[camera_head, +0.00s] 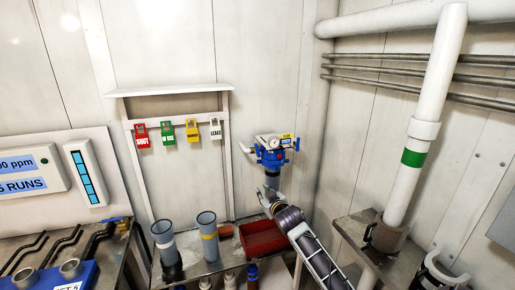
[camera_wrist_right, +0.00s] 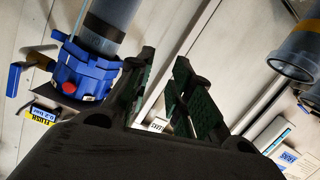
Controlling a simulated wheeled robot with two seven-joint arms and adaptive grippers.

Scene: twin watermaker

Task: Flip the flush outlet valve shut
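The flush outlet valve shows in the right wrist view as a brass body with a blue lever (camera_wrist_right: 14,80), left of the blue filter head (camera_wrist_right: 85,72). A yellow-and-white FLUSH label (camera_wrist_right: 42,115) is beside it. In the head view the blue filter head (camera_head: 270,157), with a gauge, is on the back wall; a blue lever (camera_head: 297,144) shows at its right. My right gripper (camera_head: 266,194) is just below the filter head. In the wrist view its fingers (camera_wrist_right: 165,62) are apart and empty, right of the filter head. My left gripper is out of view.
A red tray (camera_head: 262,238) and grey cylinders (camera_head: 207,237) are on the bench below. Coloured tags (camera_head: 166,133) hang on a rack left of the filter head. A white pipe with a green band (camera_head: 413,158) stands at right. Another blue-handled valve (camera_head: 118,219) is at left.

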